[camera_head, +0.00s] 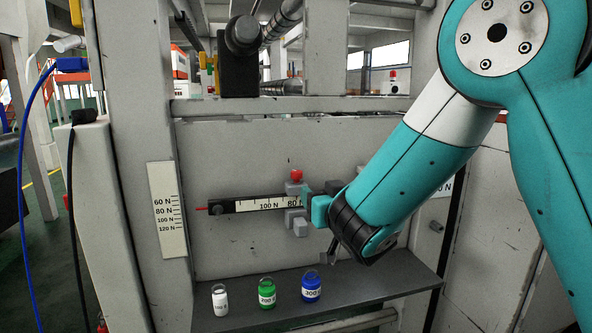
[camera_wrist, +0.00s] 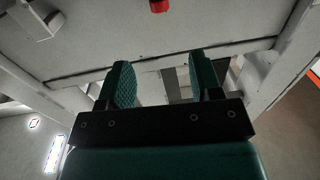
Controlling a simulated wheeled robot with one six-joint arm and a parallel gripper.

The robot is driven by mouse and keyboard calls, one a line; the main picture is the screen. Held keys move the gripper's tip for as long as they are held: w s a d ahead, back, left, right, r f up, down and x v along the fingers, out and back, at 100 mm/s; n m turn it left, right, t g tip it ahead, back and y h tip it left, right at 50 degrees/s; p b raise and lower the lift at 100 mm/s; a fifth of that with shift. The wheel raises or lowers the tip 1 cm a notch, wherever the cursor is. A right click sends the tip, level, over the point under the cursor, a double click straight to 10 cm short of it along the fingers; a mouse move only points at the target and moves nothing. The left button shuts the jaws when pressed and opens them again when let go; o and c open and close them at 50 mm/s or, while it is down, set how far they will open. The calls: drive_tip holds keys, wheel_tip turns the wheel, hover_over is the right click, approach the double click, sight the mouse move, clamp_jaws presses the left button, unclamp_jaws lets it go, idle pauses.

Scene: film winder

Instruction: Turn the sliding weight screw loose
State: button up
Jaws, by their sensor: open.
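The red screw knob (camera_head: 296,175) sits on top of the grey sliding weight (camera_head: 296,188), which is on the horizontal scale bar (camera_head: 245,204). In the wrist view the red knob (camera_wrist: 158,6) shows at the top edge, partly cut off. My gripper (camera_wrist: 163,82) is open, with its two ridged green pads apart and nothing between them. The knob lies beyond the fingertips, not between them. In the head view my teal hand is just right of the sliding weight, close to the bar's right end, which it hides. Its fingertips are hard to make out there.
A white printed scale (camera_head: 167,210) is left of the bar's red pointer (camera_head: 201,209). On the shelf (camera_head: 390,284) below stand a white (camera_head: 220,300), a green (camera_head: 267,293) and a blue weight (camera_head: 311,287). The panel above the bar is clear.

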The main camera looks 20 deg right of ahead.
sight(299, 173)
drive_tip(key=w+p, duration=0.3)
drive_tip(key=w, duration=0.2)
drive_tip(key=w+p, duration=0.3)
drive_tip(key=w, duration=0.2)
drive_tip(key=w+a+p, duration=0.1)
drive_tip(key=w+p, duration=0.2)
drive_tip(key=w, duration=0.2)
drive_tip(key=shift+r, duration=0.1)
drive_tip(key=shift+w, duration=0.6)
drive_tip(key=c, duration=0.9)
